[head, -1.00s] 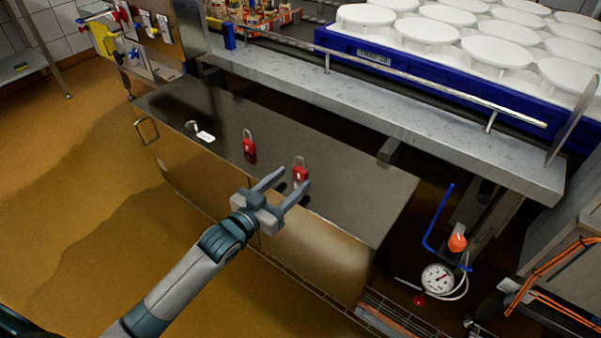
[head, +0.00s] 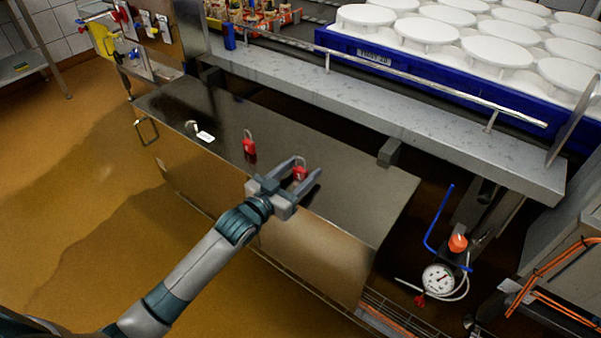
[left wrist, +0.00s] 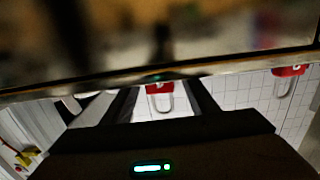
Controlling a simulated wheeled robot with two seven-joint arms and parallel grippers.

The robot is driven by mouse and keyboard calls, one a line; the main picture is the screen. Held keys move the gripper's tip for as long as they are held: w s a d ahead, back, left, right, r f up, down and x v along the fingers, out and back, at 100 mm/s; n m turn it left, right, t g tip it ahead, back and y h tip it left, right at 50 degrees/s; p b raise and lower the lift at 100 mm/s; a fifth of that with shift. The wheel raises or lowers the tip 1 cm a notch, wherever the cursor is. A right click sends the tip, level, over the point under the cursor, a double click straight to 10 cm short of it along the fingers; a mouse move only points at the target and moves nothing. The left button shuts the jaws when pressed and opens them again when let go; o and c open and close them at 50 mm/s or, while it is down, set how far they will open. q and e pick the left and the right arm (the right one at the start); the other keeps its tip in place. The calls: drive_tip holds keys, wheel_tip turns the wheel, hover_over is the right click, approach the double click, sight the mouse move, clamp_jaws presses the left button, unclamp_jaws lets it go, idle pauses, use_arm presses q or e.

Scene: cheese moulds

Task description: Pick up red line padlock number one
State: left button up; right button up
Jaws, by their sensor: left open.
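Two red padlocks with metal shackles stand on the dark steel top (head: 350,205) of a cabinet in the head view. One red padlock (head: 300,173) is nearer to my left gripper; the other red padlock (head: 249,146) stands further left. I cannot read a number on either. My left gripper (head: 308,166) is open, with the nearer padlock showing between its fingers, partly hidden by them. The left wrist view shows that padlock (left wrist: 160,88) between the two fingers, and the other padlock (left wrist: 290,71) off to the right. I see no grip on either. My right gripper is not in view.
A white tag (head: 205,137) with a metal loop lies left of the padlocks. A steel ledge with a rail (head: 430,80) and a blue crate (head: 340,46) of white moulds stand behind. A gauge (head: 438,279) hangs at right. The right part of the top is clear.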

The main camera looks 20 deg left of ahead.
sight(300, 158)
use_arm(q)
drive_tip(key=shift+c, duration=0.3)
drive_tip(key=c, duration=1.2)
